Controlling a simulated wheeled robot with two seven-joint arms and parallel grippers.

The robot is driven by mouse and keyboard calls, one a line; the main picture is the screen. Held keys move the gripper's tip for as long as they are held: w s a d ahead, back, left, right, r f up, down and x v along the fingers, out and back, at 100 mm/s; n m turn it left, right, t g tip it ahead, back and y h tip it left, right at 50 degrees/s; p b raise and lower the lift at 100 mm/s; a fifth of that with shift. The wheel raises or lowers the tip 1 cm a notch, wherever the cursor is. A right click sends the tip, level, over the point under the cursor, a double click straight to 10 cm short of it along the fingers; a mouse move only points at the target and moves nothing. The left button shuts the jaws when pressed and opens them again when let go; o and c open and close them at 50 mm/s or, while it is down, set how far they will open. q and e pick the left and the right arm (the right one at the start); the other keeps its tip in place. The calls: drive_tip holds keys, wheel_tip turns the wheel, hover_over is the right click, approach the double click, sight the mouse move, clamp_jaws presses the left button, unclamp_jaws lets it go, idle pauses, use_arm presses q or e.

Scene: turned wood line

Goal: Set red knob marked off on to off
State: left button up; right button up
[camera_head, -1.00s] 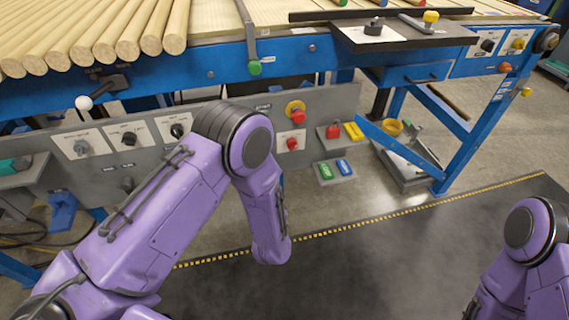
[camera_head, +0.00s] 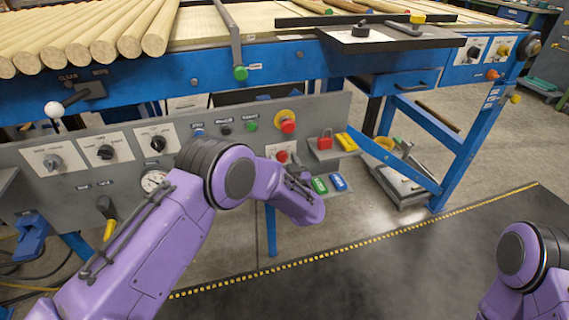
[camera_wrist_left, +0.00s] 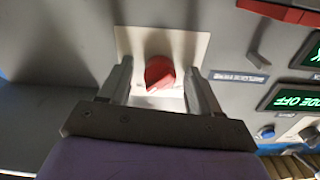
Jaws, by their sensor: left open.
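In the left wrist view, a red knob (camera_wrist_left: 158,73) sits on a white plate (camera_wrist_left: 133,42) on a grey panel. A pale mark shows on the knob's lower edge; the plate's lettering cannot be read. My left gripper (camera_wrist_left: 159,68) is open, with one finger on each side of the knob and a visible gap to each. My right gripper is out of view.
In the left wrist view, a display (camera_wrist_left: 294,98) with green upside-down text ending in OFF is right of the knob. In the head view, a red mushroom button (camera_head: 288,125), a red padlock (camera_head: 325,139) and several dial plates line the panel. The dark floor mat is clear.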

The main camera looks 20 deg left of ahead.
use_arm(q)
drive_tip(key=c, duration=1)
drive_tip(key=shift+c, duration=0.2)
drive_tip(key=shift+d+n+b, duration=0.2)
drive_tip(key=shift+n+b, duration=1.4)
drive_tip(key=shift+n, duration=7.3)
drive_tip(key=o, duration=1)
drive_tip(key=shift+r, duration=0.1)
